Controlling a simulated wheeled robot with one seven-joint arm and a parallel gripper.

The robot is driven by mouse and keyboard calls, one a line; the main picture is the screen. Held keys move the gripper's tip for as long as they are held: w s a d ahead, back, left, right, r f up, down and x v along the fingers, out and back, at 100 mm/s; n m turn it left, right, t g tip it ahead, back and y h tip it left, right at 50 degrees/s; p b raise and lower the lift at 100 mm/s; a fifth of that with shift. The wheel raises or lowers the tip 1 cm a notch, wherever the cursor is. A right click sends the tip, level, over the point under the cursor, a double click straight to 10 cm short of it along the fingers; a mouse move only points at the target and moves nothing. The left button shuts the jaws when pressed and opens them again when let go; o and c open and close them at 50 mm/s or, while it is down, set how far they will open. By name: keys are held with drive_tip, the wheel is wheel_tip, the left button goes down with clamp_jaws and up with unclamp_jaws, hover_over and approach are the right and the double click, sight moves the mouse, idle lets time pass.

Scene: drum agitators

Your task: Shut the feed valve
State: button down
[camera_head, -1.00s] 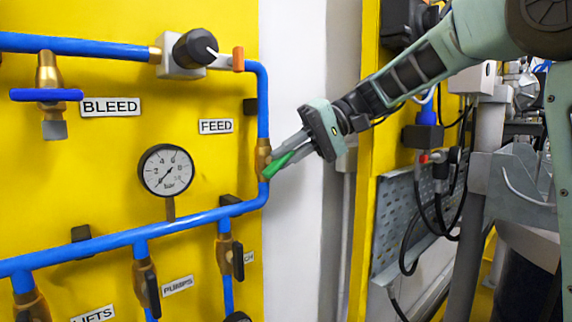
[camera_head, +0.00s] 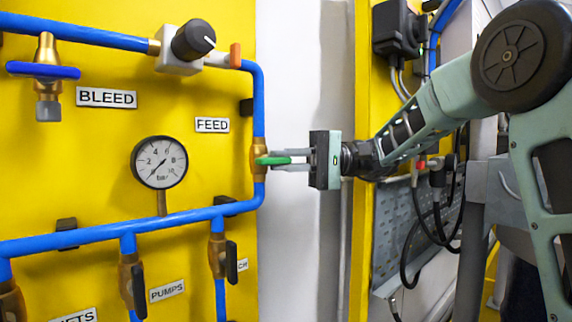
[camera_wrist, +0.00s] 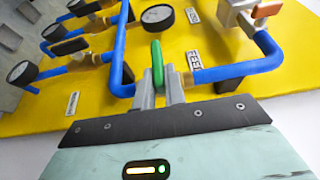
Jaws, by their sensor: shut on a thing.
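The feed valve has a brass body (camera_head: 258,150) on the vertical blue pipe, just below the FEED label (camera_head: 211,125). Its green handle (camera_head: 272,161) lies level, crosswise to the pipe. My gripper (camera_head: 280,158) reaches in from the right, with its fingers shut on the handle. In the wrist view the green handle (camera_wrist: 157,62) stands between the two grey fingertips (camera_wrist: 160,85), across the line of the blue pipe. The fingers hide part of the brass body there.
A pressure gauge (camera_head: 159,162) stands left of the valve. The BLEED valve (camera_head: 44,71) and a black knob (camera_head: 193,40) are higher up. A pale wall (camera_head: 300,60) lies right of the yellow panel.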

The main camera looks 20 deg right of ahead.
idle(0.4)
drive_tip(key=c, duration=1.5)
unclamp_jaws()
drive_tip(key=shift+o, duration=0.2)
drive_tip(key=shift+d, duration=0.1)
drive_tip(key=d+b, duration=0.1)
drive_tip(key=d, duration=1)
drive_tip(key=shift+s+d+f+b, duration=0.15)
drive_tip(key=shift+s+d+b, duration=0.2)
drive_tip(key=shift+s+d, duration=0.1)
drive_tip(key=s+a+f+g+h+p, duration=0.15)
drive_tip(key=s+a+f+h, duration=0.25)
drive_tip(key=a+f, duration=0.4)
drive_tip(key=s+a+f+g+h+p, duration=0.1)
drive_tip(key=s+a+f+g+h, duration=0.3)
drive_tip(key=a, duration=0.7)
drive_tip(key=s+a+f+n+t+h+p, duration=0.2)
drive_tip(key=s+f+n+t+h, duration=0.2)
drive_tip(key=s+f+n+h, duration=0.4)
drive_tip(key=s+f+h, duration=0.1)
drive_tip(key=s+f, duration=0.6)
drive_tip(key=s, duration=0.3)
drive_tip(key=shift+s+f+n, duration=0.2)
drive_tip(key=shift+f+n, duration=0.1)
drive_tip(key=shift+f, duration=0.05)
